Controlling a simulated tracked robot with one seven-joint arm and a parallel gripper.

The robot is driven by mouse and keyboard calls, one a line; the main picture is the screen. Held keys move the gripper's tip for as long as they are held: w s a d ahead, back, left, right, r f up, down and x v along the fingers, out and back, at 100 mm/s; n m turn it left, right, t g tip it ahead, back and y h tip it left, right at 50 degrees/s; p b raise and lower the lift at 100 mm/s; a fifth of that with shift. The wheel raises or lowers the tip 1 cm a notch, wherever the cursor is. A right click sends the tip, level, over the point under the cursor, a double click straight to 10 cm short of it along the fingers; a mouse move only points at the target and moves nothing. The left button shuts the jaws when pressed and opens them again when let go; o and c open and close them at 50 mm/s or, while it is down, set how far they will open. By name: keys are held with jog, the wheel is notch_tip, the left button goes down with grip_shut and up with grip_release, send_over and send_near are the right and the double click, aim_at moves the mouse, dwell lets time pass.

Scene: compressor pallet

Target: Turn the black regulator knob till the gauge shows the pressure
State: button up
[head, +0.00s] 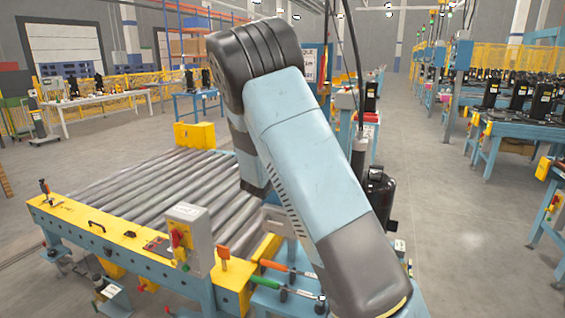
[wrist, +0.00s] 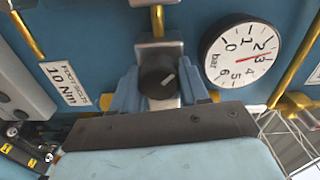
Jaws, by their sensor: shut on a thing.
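The black regulator knob (wrist: 155,76) sits on a grey metal block in the upper middle of the wrist view. Its white mark points right and slightly up. My gripper (wrist: 160,88) has one light blue finger on each side of the knob and is shut on it. The round white pressure gauge (wrist: 222,60) is right of the knob, marked in bar from 0 to 6. Its red needle points between 2 and 3, close to 3. In the head view my arm hides the gripper, knob and gauge.
Yellow pipes (wrist: 158,20) run above and beside the knob on a blue panel. A label reading 10 Nm (wrist: 62,83) is at left. In the head view, a roller conveyor (head: 150,185) lies left of my arm, with a grey switch box (head: 189,228) and coloured-handled tools (head: 285,267) in front.

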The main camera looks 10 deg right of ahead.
jog(key=shift+a+f+n, duration=0.1)
jog(key=shift+a+n, duration=0.1)
jog(key=shift+n, duration=0.2)
jog(key=o, duration=1.1)
jog(key=shift+d, duration=0.15)
jog(key=shift+c, duration=0.2)
jog(key=v, duration=1.4)
jog(key=shift+w+f, duration=0.1)
jog(key=shift+w, duration=0.05)
